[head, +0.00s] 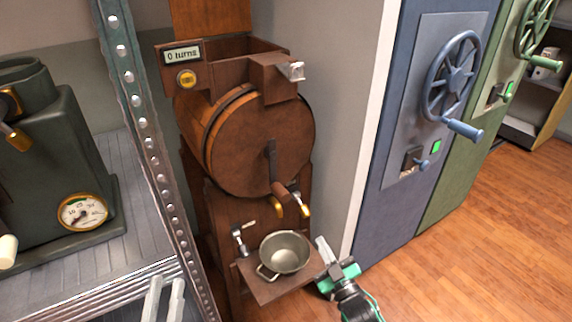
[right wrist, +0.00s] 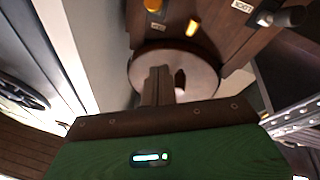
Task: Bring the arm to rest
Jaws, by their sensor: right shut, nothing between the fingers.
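My right gripper (head: 322,248) is beside the right edge of a small wooden shelf, close to a metal pot (head: 286,252) but apart from it as far as I can tell. Its pale fingers are shut with nothing between them. In the right wrist view its dark fingers (right wrist: 157,85) stand together in front of a round pale shape, probably the pot. My left gripper (head: 165,299) is at the bottom edge of the head view, its two pale fingers apart and empty, in front of the metal rack. Most of both arms is out of view.
A wooden drum machine (head: 262,145) with a crank and a "0 turns" display (head: 183,55) stands behind the pot. A metal rack post (head: 140,120) and a dark green machine with a gauge (head: 83,211) are at left. A blue cabinet with a handwheel (head: 452,75) is at right. Wooden floor (head: 470,270) lies clear at lower right.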

